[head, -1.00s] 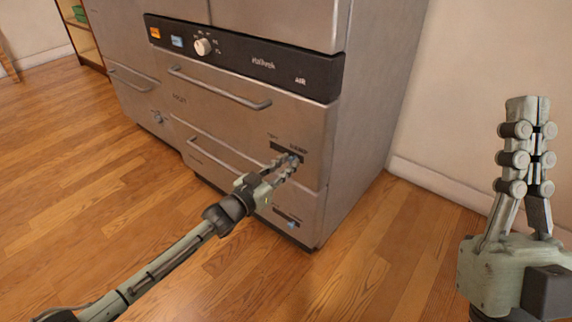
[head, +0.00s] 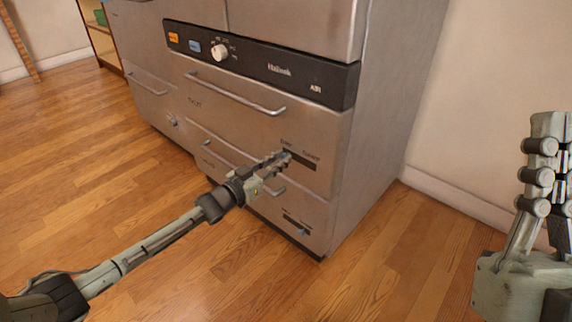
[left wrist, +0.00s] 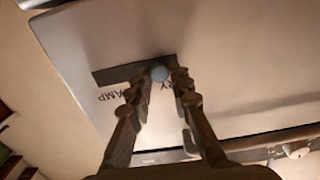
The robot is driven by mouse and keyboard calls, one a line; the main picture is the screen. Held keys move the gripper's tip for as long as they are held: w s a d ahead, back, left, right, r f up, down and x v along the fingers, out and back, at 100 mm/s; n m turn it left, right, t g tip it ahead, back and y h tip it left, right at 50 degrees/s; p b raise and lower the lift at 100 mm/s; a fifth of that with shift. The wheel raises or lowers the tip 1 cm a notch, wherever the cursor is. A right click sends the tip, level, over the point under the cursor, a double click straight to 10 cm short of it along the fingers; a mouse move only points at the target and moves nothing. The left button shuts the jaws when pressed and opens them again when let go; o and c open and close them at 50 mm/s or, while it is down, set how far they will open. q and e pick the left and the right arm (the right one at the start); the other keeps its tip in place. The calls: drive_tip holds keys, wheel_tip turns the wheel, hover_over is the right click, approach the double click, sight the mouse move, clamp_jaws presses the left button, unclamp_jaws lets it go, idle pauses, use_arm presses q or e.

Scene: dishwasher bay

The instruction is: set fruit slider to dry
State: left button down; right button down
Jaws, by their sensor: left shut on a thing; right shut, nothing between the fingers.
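The slider's dark slot (head: 303,163) is on the front of the upper right drawer, with small labels above it. In the left wrist view the labels read upside down as DAMP and DRY. My left gripper (head: 287,155) is shut on the round blue slider knob (left wrist: 159,72), which sits near the DRY end of the slot (left wrist: 110,75). In the head view the fingers mostly hide the knob. My left gripper also shows in the left wrist view (left wrist: 160,85). My right gripper (head: 549,120) is shut and empty, raised at the right edge, away from the appliance.
A lower drawer has another slider (head: 300,228) with a blue knob. Drawer handles (head: 235,95) stick out above and to the left. A control panel (head: 265,65) with a white dial (head: 219,52) runs above. The wooden floor (head: 120,180) in front is clear.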

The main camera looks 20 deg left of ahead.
use_arm(q)
drive_tip(key=shift+w+a, duration=0.1)
drive_tip(key=shift+a, duration=0.25)
drive_tip(key=c, duration=1.4)
unclamp_jaws()
drive_tip(key=shift+s, duration=0.35)
drive_tip(key=v, duration=1.1)
drive_tip(key=shift+s+r, duration=0.1)
drive_tip(key=shift+s, duration=0.05)
